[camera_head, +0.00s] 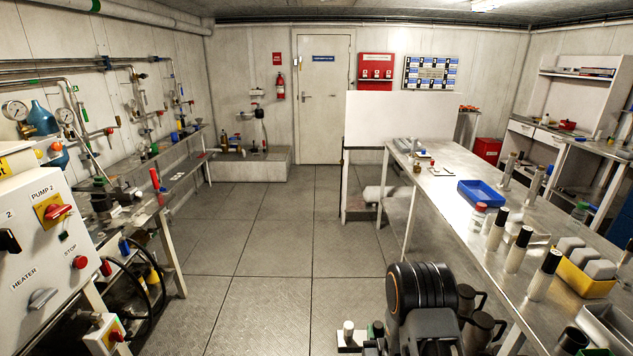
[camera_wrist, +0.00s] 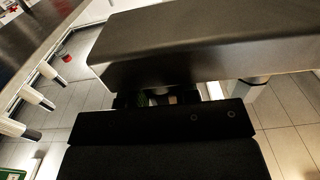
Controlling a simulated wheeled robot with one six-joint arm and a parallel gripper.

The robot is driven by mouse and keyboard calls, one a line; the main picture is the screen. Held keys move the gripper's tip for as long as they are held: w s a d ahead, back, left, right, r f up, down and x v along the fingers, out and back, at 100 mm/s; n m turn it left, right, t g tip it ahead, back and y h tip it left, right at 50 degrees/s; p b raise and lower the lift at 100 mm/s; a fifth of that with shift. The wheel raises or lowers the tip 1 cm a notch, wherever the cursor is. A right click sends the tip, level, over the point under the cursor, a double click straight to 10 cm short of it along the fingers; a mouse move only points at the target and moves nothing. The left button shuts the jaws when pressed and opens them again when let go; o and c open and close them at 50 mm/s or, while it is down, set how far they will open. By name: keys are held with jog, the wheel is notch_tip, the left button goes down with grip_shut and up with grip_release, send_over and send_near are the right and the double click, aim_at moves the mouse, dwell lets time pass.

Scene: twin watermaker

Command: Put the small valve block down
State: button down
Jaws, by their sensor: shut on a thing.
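My gripper (camera_wrist: 160,97) shows in the wrist view as two broad dark jaws, one above and one below, with a narrow gap between them. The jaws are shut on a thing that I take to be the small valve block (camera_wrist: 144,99). Only small green and pale bits of it show in the dark gap; its shape and tilt are hidden. Tiled floor shows around the jaws, and no surface is seen touching the block. In the head view my dark arm fills the bottom centre, and the jaws cannot be made out there.
A long metal bench (camera_head: 455,205) runs along the right, with a blue tray (camera_head: 483,193), white dark-capped bottles (camera_head: 517,250) and a yellow bin (camera_head: 583,277). A control panel (camera_head: 40,240) and pipework stand left. The floor (camera_head: 270,255) between is clear.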

aim_at(378, 326)
jog(key=shift+s+r+p, duration=0.2)
jog(key=shift+r+p, duration=1.05)
jog(key=shift+r, duration=0.75)
jog(key=shift+a, duration=0.1)
